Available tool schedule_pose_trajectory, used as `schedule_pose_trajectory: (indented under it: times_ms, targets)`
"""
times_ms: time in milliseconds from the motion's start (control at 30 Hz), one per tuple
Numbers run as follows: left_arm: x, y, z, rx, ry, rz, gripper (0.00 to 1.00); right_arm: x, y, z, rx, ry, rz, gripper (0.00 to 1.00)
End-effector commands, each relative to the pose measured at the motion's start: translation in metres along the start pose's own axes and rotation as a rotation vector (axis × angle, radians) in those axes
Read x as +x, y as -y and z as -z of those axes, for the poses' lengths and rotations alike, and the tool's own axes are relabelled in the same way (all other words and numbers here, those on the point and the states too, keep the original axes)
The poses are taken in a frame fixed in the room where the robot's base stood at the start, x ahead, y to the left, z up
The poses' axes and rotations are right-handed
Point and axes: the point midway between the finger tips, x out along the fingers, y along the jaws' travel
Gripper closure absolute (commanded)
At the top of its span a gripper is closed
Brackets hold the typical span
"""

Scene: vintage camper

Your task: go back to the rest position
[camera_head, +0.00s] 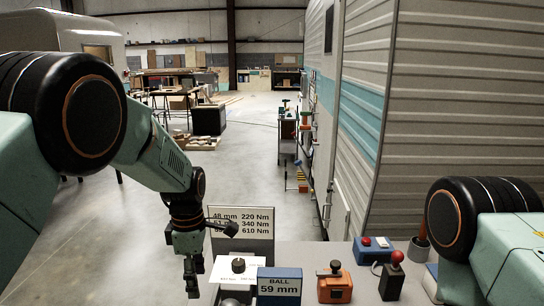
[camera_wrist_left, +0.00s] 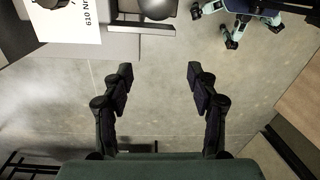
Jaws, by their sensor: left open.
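My left gripper (camera_head: 192,274) hangs at the end of my left arm, pointing down beside the left edge of the grey workbench (camera_head: 340,252). In the left wrist view its two dark fingers (camera_wrist_left: 160,76) are spread wide with nothing between them. Bare concrete floor (camera_wrist_left: 160,110) shows below and between the fingers. The gripper appears apart from the bench and its items. Of my right arm only the black-and-teal upper part shows at the right edge; its gripper is out of view.
On the bench are a torque sign (camera_head: 243,219), a white sheet (camera_head: 236,270), a blue "BALL 59 mm" block (camera_head: 279,284), an orange box (camera_head: 335,289), a blue box with a red button (camera_head: 371,251) and a red-topped joystick (camera_head: 393,277). A camper wall (camera_head: 445,110) stands right.

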Motion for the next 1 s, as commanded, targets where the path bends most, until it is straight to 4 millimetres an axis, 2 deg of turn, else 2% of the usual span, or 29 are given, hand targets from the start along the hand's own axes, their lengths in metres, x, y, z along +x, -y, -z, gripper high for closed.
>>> schedule_pose_trajectory:
  times_ms: [33, 167, 267, 367, 500, 600, 700, 833, 900, 1000]
  targets:
    - [0.018, 0.004, 0.004, 0.032, -0.001, 0.001, 0.41, 0.005, 0.000, 0.000, 0.000, 0.000, 0.000, 1.00]
    - [0.056, 0.016, 0.013, 0.133, -0.004, -0.002, 0.41, 0.012, 0.000, 0.000, 0.000, 0.000, 0.000, 1.00]
    - [0.092, 0.032, 0.022, 0.230, -0.008, -0.003, 0.41, 0.018, 0.000, 0.000, 0.000, 0.000, 0.000, 1.00]
    - [0.135, 0.055, 0.033, 0.354, -0.011, -0.003, 0.41, 0.027, 0.000, 0.000, 0.000, 0.000, 0.000, 1.00]
    - [0.206, 0.110, 0.052, 0.595, -0.018, -0.002, 0.41, 0.043, 0.000, 0.000, 0.000, 0.000, 0.000, 1.00]
    - [0.248, 0.155, 0.065, 0.783, -0.022, -0.004, 0.41, 0.054, 0.000, 0.000, 0.000, 0.000, 0.000, 1.00]
    - [0.280, 0.203, 0.075, 0.972, -0.025, -0.009, 0.41, 0.065, -0.001, 0.000, 0.000, 0.001, 0.000, 1.00]
    - [0.308, 0.266, 0.085, 1.216, -0.025, -0.015, 0.41, 0.079, -0.001, 0.000, 0.000, 0.001, 0.000, 1.00]
    - [0.315, 0.295, 0.088, 1.334, -0.026, -0.020, 0.41, 0.086, -0.001, 0.000, 0.000, 0.001, 0.000, 1.00]
    - [0.319, 0.328, 0.091, 1.471, -0.029, -0.029, 0.41, 0.092, -0.001, 0.000, 0.000, 0.000, 0.000, 1.00]
